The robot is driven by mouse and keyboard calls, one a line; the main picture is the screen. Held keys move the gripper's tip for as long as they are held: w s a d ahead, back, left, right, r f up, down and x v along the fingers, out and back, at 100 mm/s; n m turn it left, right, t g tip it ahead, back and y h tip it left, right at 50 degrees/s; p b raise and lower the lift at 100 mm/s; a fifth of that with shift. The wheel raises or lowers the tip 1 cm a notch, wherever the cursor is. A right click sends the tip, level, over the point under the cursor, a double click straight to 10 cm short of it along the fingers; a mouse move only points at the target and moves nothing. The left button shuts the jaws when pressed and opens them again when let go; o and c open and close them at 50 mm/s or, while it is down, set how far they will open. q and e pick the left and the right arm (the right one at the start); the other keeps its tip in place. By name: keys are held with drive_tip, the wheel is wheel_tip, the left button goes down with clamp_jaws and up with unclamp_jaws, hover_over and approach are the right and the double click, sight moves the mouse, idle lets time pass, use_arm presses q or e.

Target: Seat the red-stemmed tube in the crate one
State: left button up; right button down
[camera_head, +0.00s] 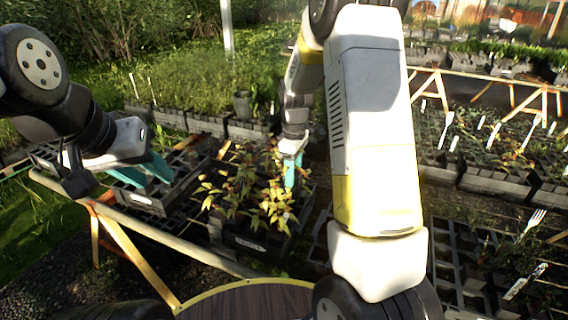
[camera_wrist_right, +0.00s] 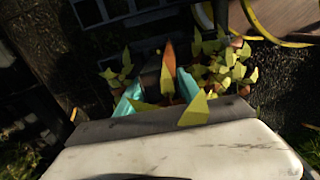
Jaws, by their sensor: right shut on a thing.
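My right gripper (camera_head: 290,172) reaches down among yellow-green seedlings at a dark crate (camera_head: 250,243) with a pale label, too small to read. In the right wrist view the right gripper (camera_wrist_right: 157,92) has its teal fingers on either side of a leafy plant (camera_wrist_right: 167,75) with an orange-red upright part. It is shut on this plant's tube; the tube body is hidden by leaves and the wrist. My left gripper (camera_head: 143,174) is open and empty above another grey crate (camera_head: 185,182) at the left. I cannot tell which crate is crate one.
A wooden rail (camera_head: 170,238) runs in front of the crates at the left. My right arm blocks the centre of the head view. More crates of seedlings stand at the right (camera_head: 495,183), with a white fork-shaped marker (camera_head: 535,221). Trays of green plants fill the back.

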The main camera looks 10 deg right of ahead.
sight(293, 204)
drive_tip(key=shift+f, duration=1.15)
drive_tip(key=shift+f, duration=0.3)
drive_tip(key=shift+f, duration=4.6)
drive_tip(key=shift+f, duration=0.3)
drive_tip(key=c, duration=0.7)
unclamp_jaws()
drive_tip(key=shift+o, duration=0.2)
drive_tip(key=shift+r, duration=4)
